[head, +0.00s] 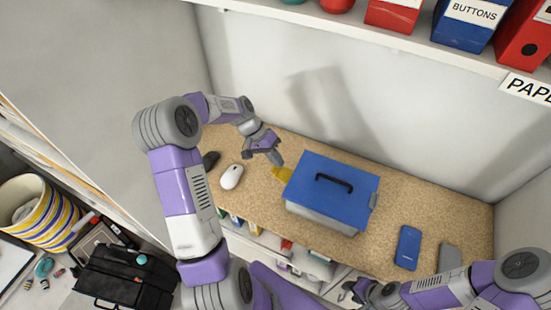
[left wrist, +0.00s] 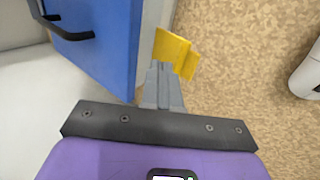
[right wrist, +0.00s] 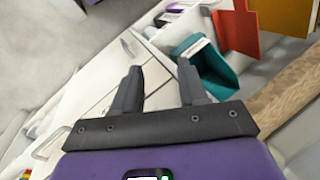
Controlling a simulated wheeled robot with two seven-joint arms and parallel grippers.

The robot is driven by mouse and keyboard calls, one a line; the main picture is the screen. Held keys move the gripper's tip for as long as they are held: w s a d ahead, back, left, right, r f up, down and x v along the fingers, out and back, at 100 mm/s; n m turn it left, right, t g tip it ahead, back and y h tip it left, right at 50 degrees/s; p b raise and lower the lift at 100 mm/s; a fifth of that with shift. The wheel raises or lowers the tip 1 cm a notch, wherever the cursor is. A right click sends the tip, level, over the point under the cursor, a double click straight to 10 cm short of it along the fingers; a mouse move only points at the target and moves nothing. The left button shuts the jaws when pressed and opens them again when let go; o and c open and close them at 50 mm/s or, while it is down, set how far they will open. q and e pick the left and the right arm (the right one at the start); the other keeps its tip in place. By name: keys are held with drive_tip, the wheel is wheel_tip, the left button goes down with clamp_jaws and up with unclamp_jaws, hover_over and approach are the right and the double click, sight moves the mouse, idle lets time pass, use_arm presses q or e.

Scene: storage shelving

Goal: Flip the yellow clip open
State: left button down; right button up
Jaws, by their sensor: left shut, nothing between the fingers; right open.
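The yellow clip (head: 281,173) sticks out from the left end of a box with a blue lid (head: 330,172) and a grey-white body (head: 318,218). In the left wrist view the yellow clip (left wrist: 177,52) stands just beyond my left gripper (left wrist: 162,66). The left fingers are shut together, empty, with their tips at or very near the clip; I cannot tell whether they touch. In the head view my left gripper (head: 279,161) is at the box's left end. My right gripper (right wrist: 157,66) is open and empty, low at the front right (head: 351,289).
A white mouse (head: 232,176) and a dark object (head: 210,160) lie left of the box. A blue phone (head: 409,247) and a grey item (head: 450,257) lie right. An upper shelf with binders hangs above. Below the right gripper are drawers and a teal holder (right wrist: 205,65).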

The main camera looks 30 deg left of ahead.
use_arm(q)
drive_tip(key=shift+w+d+f, duration=0.1)
drive_tip(key=shift+d+f, duration=0.05)
drive_tip(key=shift+d, duration=0.4)
drive_tip(key=shift+r, duration=0.45)
wheel_tip(320, 180, up, 4)
drive_tip(key=shift+a+f+p, duration=0.1)
drive_tip(key=shift+p, duration=1.05)
drive_tip(key=s+a+r, duration=0.1)
drive_tip(key=a+r, duration=0.3)
drive_tip(key=a, duration=0.3)
drive_tip(key=shift+a+r+b, duration=0.15)
drive_tip(key=shift+r+b, duration=0.25)
drive_tip(key=shift+b, duration=0.05)
drive_tip(key=shift+s, duration=0.1)
